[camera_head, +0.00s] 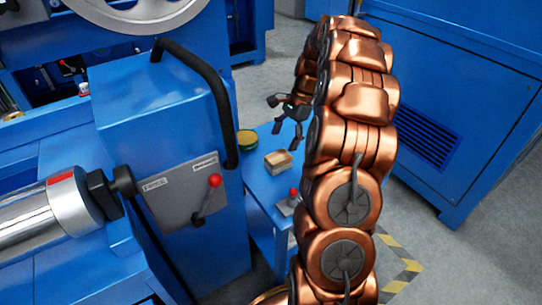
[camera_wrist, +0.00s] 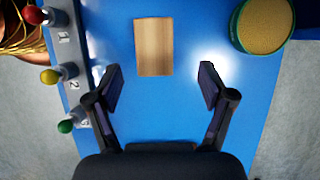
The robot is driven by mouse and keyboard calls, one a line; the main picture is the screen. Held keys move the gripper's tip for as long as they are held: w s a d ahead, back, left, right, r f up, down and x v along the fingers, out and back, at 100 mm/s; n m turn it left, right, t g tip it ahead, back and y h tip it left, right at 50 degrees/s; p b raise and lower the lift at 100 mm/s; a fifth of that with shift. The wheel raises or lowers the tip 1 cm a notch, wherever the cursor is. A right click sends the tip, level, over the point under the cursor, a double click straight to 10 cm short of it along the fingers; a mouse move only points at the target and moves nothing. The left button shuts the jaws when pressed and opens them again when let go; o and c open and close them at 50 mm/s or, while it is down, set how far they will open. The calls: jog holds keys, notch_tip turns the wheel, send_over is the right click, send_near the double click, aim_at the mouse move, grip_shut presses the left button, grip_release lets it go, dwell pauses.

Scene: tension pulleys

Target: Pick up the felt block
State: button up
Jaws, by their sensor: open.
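A small tan block (camera_wrist: 154,47) with a wood-like grain, which I take as the felt block, lies on the blue table top in the wrist view. In the head view the block (camera_head: 278,161) shows a brown top and paler sides. My gripper (camera_wrist: 161,80) is open and empty, its two fingers spread wider than the block. The block lies just beyond the fingertips in the wrist view, slightly left of centre between them. In the head view my gripper (camera_head: 284,120) is above the table, apart from the block.
A round green tin with a yellowish top (camera_wrist: 264,24) stands right of the block. A panel (camera_wrist: 66,60) with red, yellow and green knobs borders the table's left side. A blue machine (camera_head: 165,125) with a black handle stands close beside the table (camera_head: 262,190). Bare table surrounds the block.

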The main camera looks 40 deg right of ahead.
aim_at(280, 155)
jog(key=shift+x, duration=0.85)
jog(key=shift+a+f+b, duration=0.15)
jog(key=shift+f+b, duration=0.4)
jog(key=shift+f, duration=0.15)
jog(key=x, duration=0.1)
jog(key=b+x, duration=0.1)
jog(key=x, duration=0.1)
jog(key=b+x, duration=0.1)
jog(key=shift+s+a+f, duration=0.15)
jog(key=shift+s+f, duration=0.15)
jog(key=shift+s, duration=0.05)
jog(key=c, duration=1.3)
jog(key=shift+o, duration=0.2)
jog(key=shift+r, duration=0.1)
notch_tip(280, 155, up, 10)
jog(key=p, duration=0.3)
